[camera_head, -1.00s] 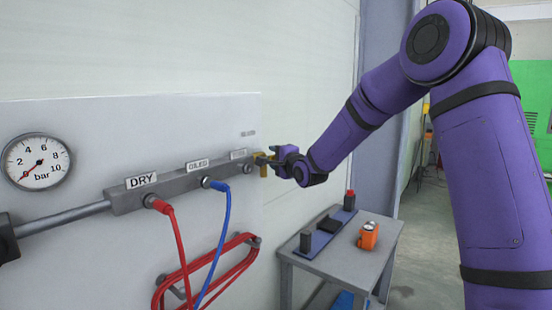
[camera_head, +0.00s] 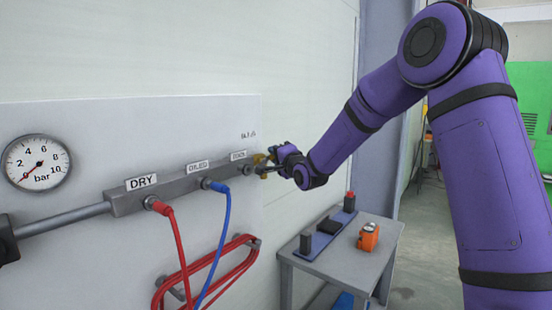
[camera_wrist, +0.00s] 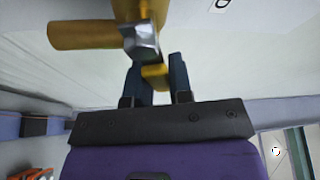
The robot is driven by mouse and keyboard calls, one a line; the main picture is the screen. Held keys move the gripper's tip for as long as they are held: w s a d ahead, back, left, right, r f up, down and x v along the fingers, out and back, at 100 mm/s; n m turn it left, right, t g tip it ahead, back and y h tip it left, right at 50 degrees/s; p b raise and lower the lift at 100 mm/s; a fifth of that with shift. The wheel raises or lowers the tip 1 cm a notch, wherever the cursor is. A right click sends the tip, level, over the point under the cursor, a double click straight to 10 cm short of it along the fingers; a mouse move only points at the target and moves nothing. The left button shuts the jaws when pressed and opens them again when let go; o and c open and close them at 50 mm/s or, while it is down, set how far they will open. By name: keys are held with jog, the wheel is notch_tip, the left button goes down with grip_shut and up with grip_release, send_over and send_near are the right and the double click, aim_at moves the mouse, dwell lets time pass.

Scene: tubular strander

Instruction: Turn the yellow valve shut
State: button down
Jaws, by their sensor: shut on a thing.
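The yellow valve (camera_head: 260,159) sits at the right end of the grey manifold bar on the wall panel. In the wrist view its yellow body (camera_wrist: 85,35) spans the top, with a metal nut at its middle. A short yellow lever (camera_wrist: 156,76) reaches down from there between two dark blue fingers. My gripper (camera_head: 270,161) is at the valve, and in the wrist view my gripper (camera_wrist: 157,73) is shut on the lever. In the head view my gripper partly covers the valve, so the lever's exact angle is hard to tell.
The manifold (camera_head: 180,183) carries a red hose (camera_head: 177,250) and a blue hose (camera_head: 226,235). A pressure gauge (camera_head: 37,163) is at left, its needle low. A small grey table (camera_head: 350,262) with an orange device (camera_head: 368,237) stands below my arm.

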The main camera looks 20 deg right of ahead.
aim_at(266, 159)
jog(key=n, duration=0.1)
jog(key=r+n+y, duration=0.1)
jog(key=n, duration=0.2)
jog(key=shift+s+a+r+t, duration=0.25)
jog(key=shift+a+t, duration=0.05)
jog(key=shift+t, duration=0.1)
jog(key=n, duration=0.1)
jog(key=n+y, duration=0.1)
jog(key=n, duration=0.1)
jog(key=a+r+n+y, duration=0.1)
jog(key=shift+s+r+n+t, duration=0.1)
jog(key=shift+s+n+t, duration=0.2)
jog(key=shift+s+n, duration=0.1)
jog(key=n+y, duration=0.1)
jog(key=n, duration=0.1)
jog(key=a+n+y, duration=0.1)
jog(key=n, duration=0.1)
jog(key=s+r+n+y, duration=0.1)
jog(key=n, duration=0.1)
jog(key=shift+a, duration=0.2)
jog(key=shift+s+a+n+g+y, duration=0.2)
jog(key=shift+n+g+y, duration=0.2)
jog(key=shift+n, duration=0.4)
jog(key=shift+s+a+n+g+y, duration=0.15)
jog(key=shift+n+g+y, duration=0.25)
jog(key=shift+n, duration=0.4)
jog(key=shift+s+a+n+g+y, duration=0.1)
jog(key=shift+a+n+g+y, duration=0.2)
jog(key=shift+n, duration=0.5)
